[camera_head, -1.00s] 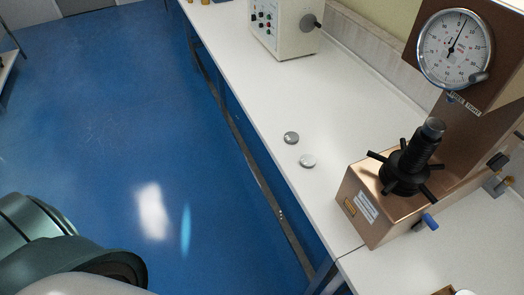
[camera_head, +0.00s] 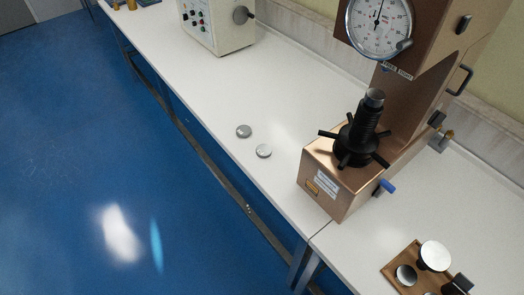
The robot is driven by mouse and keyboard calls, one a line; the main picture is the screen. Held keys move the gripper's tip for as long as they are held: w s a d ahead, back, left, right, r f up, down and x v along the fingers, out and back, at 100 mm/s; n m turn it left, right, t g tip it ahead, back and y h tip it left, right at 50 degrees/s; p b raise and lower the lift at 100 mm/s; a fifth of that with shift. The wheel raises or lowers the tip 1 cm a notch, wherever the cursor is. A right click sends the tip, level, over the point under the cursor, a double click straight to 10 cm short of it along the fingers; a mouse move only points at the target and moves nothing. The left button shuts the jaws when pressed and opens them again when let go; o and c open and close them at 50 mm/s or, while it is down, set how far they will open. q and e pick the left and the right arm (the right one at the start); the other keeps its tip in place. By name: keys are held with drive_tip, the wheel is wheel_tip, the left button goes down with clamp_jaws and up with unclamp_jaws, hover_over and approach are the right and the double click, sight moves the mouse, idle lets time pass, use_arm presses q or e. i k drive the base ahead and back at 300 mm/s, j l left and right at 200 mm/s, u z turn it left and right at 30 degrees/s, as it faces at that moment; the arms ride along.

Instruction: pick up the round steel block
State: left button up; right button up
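Two small round steel discs lie flat on the white bench top, near its front edge and left of the hardness tester. One grey disc (camera_head: 244,131) is a little farther back and left. The other disc (camera_head: 264,151) is paler on top and sits closer to the tester. They lie close together but apart. I cannot tell which one the task means. More round metal pieces (camera_head: 405,274) sit on a wooden tray at the lower right. Neither of my grippers shows in the view.
The copper-coloured hardness tester (camera_head: 335,185) with a dial gauge (camera_head: 380,24) and black spoked handwheel (camera_head: 357,142) stands on the bench (camera_head: 200,92). A cream control box (camera_head: 215,22) stands farther back. A wooden tray (camera_head: 392,267) lies lower right. Blue floor (camera_head: 60,150) is open at left.

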sight(263, 151)
drive_tip(key=z, duration=0.4)
drive_tip(key=i+j+z, duration=0.1)
drive_tip(key=j+z, duration=0.95)
drive_tip(key=j, duration=0.4)
drive_tip(key=k+j+z, duration=0.1)
drive_tip(key=j, duration=0.4)
drive_tip(key=k+j+z, duration=0.15)
drive_tip(key=j, duration=0.35)
drive_tip(key=j+z, duration=0.1)
drive_tip(key=j, duration=0.4)
drive_tip(key=k+j, duration=0.1)
drive_tip(key=j, duration=0.25)
drive_tip(key=k+j, duration=0.1)
drive_tip(key=j, duration=0.2)
drive_tip(key=k+j, duration=0.1)
drive_tip(key=j, duration=0.25)
